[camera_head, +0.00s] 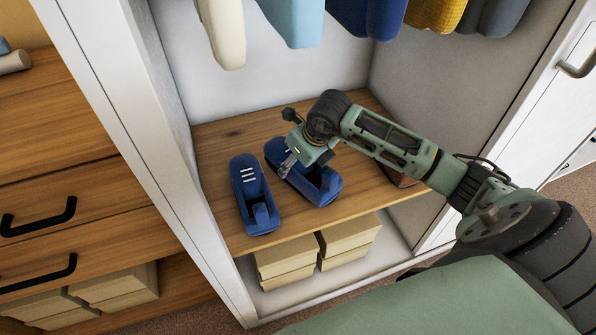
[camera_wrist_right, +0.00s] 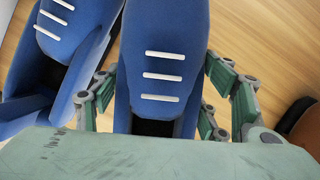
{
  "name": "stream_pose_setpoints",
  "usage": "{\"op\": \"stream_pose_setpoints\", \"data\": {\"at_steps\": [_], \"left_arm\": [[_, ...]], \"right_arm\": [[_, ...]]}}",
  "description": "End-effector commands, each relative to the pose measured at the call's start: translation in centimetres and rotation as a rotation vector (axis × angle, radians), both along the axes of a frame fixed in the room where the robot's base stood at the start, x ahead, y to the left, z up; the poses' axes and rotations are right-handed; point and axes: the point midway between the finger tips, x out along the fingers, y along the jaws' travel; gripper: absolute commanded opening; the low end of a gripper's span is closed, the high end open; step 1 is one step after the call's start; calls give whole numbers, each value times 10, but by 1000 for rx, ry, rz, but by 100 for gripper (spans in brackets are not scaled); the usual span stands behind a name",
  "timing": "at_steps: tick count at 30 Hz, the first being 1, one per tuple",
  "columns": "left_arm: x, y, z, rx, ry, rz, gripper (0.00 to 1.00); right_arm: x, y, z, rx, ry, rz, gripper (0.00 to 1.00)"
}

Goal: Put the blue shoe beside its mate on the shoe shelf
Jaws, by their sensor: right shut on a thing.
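Two blue shoes with white stripes are on the wooden shoe shelf (camera_head: 235,136) inside the wardrobe. The left blue shoe (camera_head: 248,180) stands by itself with its opening towards the front. My right gripper (camera_head: 288,168) is shut on the right blue shoe (camera_head: 322,188), which sits beside the other at a slight angle, toes close. In the right wrist view the fingers (camera_wrist_right: 165,105) straddle the held shoe (camera_wrist_right: 163,30), and its mate (camera_wrist_right: 60,45) is just to the left. Whether the held shoe touches the shelf I cannot tell. My left gripper is not in view.
A brown item (camera_head: 398,176) is partly hidden behind my right arm on the shelf's right side. Clothes (camera_head: 295,20) hang above. Cardboard boxes (camera_head: 285,258) stand below the shelf. The wardrobe's white left wall (camera_head: 165,130) borders the shelf.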

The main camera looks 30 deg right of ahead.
Motion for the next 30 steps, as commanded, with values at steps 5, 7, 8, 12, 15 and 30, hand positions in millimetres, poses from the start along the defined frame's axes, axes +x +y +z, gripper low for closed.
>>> {"op": "stream_pose_setpoints", "data": {"at_steps": [5, 7, 8, 12, 15, 30], "left_arm": [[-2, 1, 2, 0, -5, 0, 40], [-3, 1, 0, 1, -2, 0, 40], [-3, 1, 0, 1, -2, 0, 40], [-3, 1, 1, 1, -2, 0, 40], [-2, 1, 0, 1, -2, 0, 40], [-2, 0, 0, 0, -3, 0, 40]], "right_arm": [[-1, 1, -29, 2, 2, -1, 30], [-1, 1, -35, 2, 1, -1, 30], [-1, 0, -35, 1, 1, -1, 30], [-1, 0, -35, 0, 0, 0, 30], [-1, 0, -35, 0, 0, 0, 30], [-1, 0, -36, 0, 2, 0, 87]]}}
